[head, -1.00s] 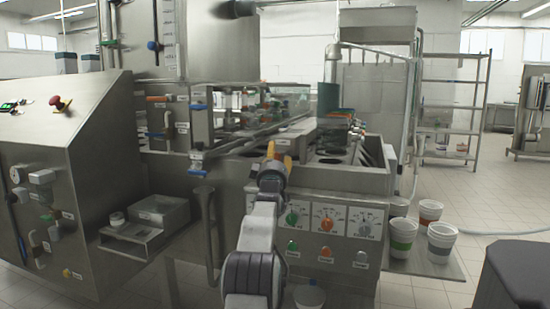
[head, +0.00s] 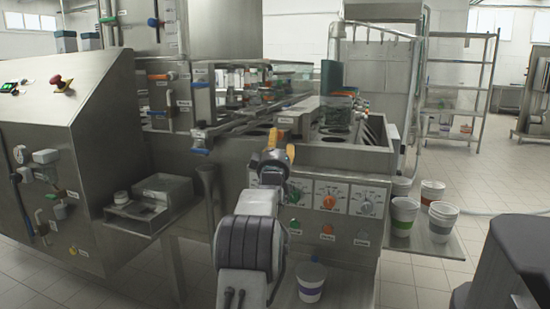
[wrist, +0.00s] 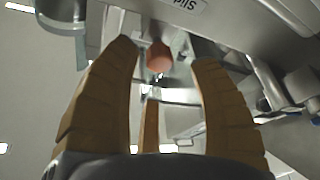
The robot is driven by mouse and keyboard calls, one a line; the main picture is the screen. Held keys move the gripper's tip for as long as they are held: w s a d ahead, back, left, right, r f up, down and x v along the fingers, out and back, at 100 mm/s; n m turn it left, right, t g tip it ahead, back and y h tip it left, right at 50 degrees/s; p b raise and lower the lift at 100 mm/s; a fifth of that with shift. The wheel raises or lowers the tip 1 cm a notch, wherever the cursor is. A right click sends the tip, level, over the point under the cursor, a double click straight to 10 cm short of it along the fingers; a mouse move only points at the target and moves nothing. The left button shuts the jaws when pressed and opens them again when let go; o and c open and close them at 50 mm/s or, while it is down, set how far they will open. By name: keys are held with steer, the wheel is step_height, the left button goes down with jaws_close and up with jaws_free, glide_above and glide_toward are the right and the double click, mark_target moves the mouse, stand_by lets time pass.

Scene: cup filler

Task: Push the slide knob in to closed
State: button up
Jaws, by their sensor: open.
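The slide knob (wrist: 160,56) is a round orange-red ball on a thin stem. In the wrist view it shows between and a little beyond my fingertips, nearer the left one. A white label starting "Slid" (wrist: 185,4) is on the metal beside it. My gripper (wrist: 165,52) is open, its tan fingers spread on either side of the knob with gaps. I cannot tell there whether the fingers touch the knob.
A control panel with dials (head: 330,203) and buttons is just right of my arm. Stacked cups (head: 403,215) stand on a side shelf at right, and a cup (head: 311,281) stands low beside my arm. A sloped metal cabinet (head: 60,150) fills the left.

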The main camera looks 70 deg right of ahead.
steer(key=v, duration=0.6)
steer(key=shift+a, duration=0.2)
stand_by(0.8)
